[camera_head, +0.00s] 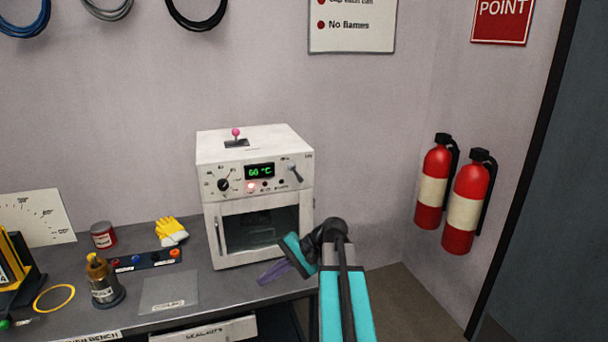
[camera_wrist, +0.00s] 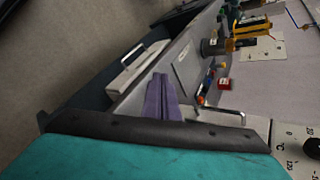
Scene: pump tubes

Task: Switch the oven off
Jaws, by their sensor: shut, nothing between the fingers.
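The white oven (camera_head: 207,162) stands on the bench against the wall. Its display (camera_head: 259,171) glows green and reads about 60 °C. A red lamp (camera_head: 251,187) is lit below it. A pink-topped lever (camera_head: 235,133) stands on the oven's roof. The glass door (camera_head: 259,229) is closed. My gripper (camera_head: 264,276) is in front of the oven's lower edge, shut and empty. Its purple fingers also show in the wrist view (camera_wrist: 158,82), with part of the dial scale (camera_wrist: 312,149) at lower right.
Two fire extinguishers (camera_head: 466,205) hang on the right wall. A drawer (camera_head: 204,331) is below the bench top.

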